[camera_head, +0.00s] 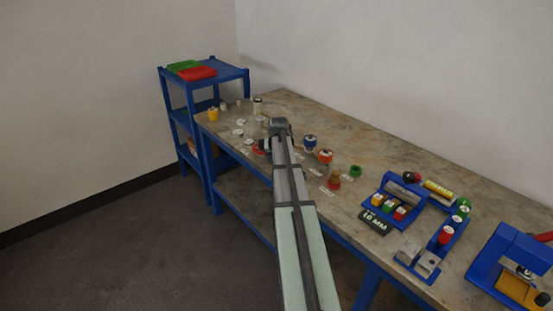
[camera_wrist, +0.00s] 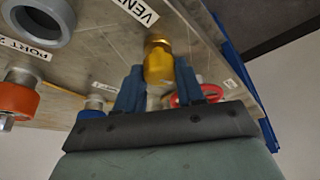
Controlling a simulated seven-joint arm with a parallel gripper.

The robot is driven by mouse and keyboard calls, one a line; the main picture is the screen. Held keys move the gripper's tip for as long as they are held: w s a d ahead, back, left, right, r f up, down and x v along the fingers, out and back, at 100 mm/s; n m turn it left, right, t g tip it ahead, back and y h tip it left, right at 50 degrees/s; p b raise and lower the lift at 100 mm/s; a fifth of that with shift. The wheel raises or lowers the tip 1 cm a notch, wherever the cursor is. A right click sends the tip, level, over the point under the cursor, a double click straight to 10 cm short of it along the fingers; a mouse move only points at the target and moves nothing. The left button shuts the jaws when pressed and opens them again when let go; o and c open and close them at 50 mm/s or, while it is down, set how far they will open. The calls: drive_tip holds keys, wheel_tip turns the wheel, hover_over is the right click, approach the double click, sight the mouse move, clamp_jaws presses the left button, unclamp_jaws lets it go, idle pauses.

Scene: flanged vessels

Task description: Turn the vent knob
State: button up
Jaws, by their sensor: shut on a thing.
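In the wrist view, a yellow, brass-coloured knob (camera_wrist: 158,62) stands by a label reading VENT (camera_wrist: 139,10), which is partly cut off by the frame edge. My gripper (camera_wrist: 158,80) has its two blue fingers on either side of the knob, shut on it. The knob's lower end is partly hidden behind the gripper body. In the head view, my gripper (camera_head: 268,140) is low over the workbench, and my arm and wrist hide the knob. How far the knob is turned cannot be told.
A red ring (camera_wrist: 196,95) lies close beside the right finger. A blue cap (camera_wrist: 92,109), an orange cap (camera_wrist: 14,99) and a grey ring (camera_wrist: 38,18) stand left. On the bench (camera_head: 300,110), a blue rack (camera_head: 405,205) and blue fixture (camera_head: 510,262) stand right.

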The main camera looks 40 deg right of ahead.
drive_tip(key=shift+a+m+g+h, duration=0.1)
drive_tip(key=shift+m+g+h, duration=0.2)
drive_tip(key=shift+m, duration=0.8)
drive_tip(key=o, duration=1)
drive_tip(key=v, duration=1.3)
drive_tip(key=shift+a+r, duration=0.1)
drive_tip(key=shift+r, duration=0.25)
